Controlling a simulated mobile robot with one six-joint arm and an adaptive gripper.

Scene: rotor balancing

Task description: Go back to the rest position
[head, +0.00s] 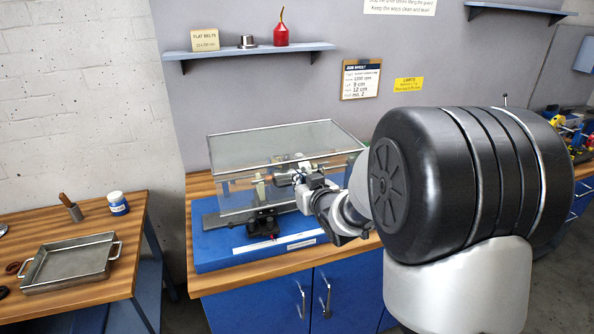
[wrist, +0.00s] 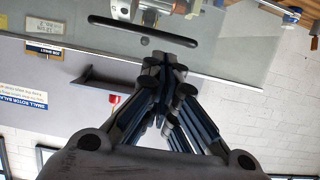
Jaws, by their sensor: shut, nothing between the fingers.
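My gripper (wrist: 165,64) shows in the wrist view with its dark fingers brought together and nothing between them. Its tips are in front of a clear panel with a dark bar-shaped handle (wrist: 145,33); whether they touch the panel cannot be told. In the head view my arm reaches from the right to the front of the balancing machine's clear cover (head: 265,141). My fingers cannot be made out clearly there against the machine parts. The machine stands on a blue base (head: 222,250), and the cover appears lowered over it.
The wooden bench (head: 200,187) has blue cabinet doors below. A wall shelf (head: 248,51) above holds a red oil can (head: 281,33), a metal cup and a card. At left, another table (head: 115,262) carries a metal tray (head: 70,264) and a jar (head: 118,203).

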